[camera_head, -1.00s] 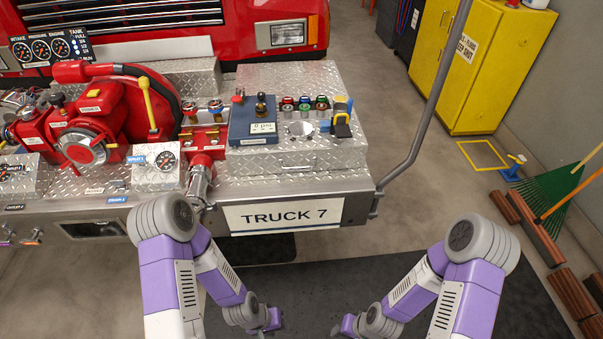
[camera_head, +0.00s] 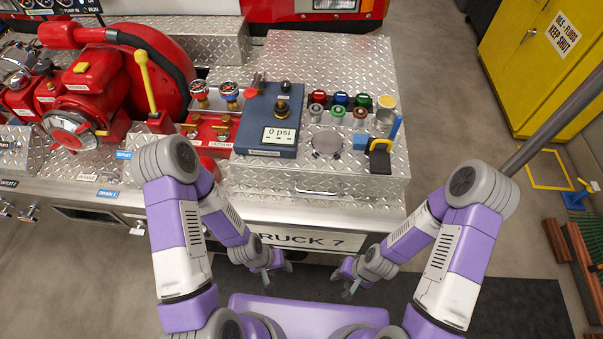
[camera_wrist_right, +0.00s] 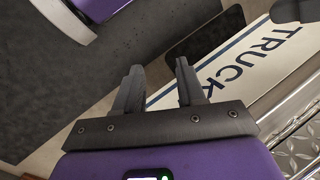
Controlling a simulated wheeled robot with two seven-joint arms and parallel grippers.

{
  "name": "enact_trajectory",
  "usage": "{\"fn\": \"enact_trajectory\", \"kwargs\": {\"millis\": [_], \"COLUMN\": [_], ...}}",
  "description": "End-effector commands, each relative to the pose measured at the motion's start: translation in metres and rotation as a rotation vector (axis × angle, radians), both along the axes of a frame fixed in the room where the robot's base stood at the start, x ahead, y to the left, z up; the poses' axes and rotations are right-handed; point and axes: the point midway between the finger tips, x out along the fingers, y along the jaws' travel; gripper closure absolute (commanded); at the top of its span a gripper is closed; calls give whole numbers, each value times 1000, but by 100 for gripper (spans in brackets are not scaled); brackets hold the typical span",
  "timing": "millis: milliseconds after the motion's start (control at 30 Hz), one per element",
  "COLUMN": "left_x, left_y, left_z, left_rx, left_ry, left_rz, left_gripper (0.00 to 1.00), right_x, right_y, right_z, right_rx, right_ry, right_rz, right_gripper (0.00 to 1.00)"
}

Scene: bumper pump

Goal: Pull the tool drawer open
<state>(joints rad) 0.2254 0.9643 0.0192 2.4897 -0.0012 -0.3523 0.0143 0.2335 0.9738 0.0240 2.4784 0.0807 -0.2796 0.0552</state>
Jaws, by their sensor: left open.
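The tool drawer (camera_head: 290,182) appears to be the diamond-plate front with a thin metal handle (camera_head: 325,191) at the front of the silver box on the truck bumper. It looks shut. My left gripper (camera_head: 274,272) is open and empty, below and in front of the bumper, left of the TRUCK 7 plate's middle. My right gripper (camera_head: 345,282) is also in front of the bumper, further right. The right wrist view shows its two fingers (camera_wrist_right: 160,88) apart with nothing between them, and the TRUCK plate (camera_wrist_right: 225,70) beyond. Both grippers are apart from the handle.
A red pump (camera_head: 105,85) is at left. A grey rail (camera_head: 555,120) rises at right. Floor in front is clear.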

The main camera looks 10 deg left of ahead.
Motion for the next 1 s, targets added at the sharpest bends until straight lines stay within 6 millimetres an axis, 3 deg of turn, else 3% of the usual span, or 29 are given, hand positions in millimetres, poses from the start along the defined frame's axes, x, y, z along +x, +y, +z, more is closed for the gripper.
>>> {"fn": "enact_trajectory", "kwargs": {"millis": [100,200,300,367,467,600,700,800,1000], "left_x": [-1,-1,-1,-1,-1,-1,-1,-1,-1], "left_y": [0,-1,-1,-1,-1,-1,-1,-1,-1], "left_z": [-10,-19,-28,-33,-42,-54,-60,-65,-68], "left_rx": [0,-1,-1,-1,-1,-1,-1,-1,-1], "left_ry": [1,1,1,1,1,1,1,1,0], "left_rz": [-2,-2,-2,-2,-2,-2,-2,-2,-1], "left_gripper": [57,57,57,57,57,57,57,57,57], "right_x": [-28,-51,-57,-49,-17,58,112,152,190], "right_y": [3,20,51,70,99,114,102,82,53], "right_z": [-12,-12,-1,10,29,51,61,66,70], "right_rx": [6,39,112,177,324,623,872,1098,1360], "right_ry": [251,551,870,1056,1362,1757,1976,2124,2248], "right_rz": [-216,-483,-772,-939,-1201,-1502,-1632,-1693,-1714], "right_gripper": [61,61,61,61,61,61,61,61,61]}}
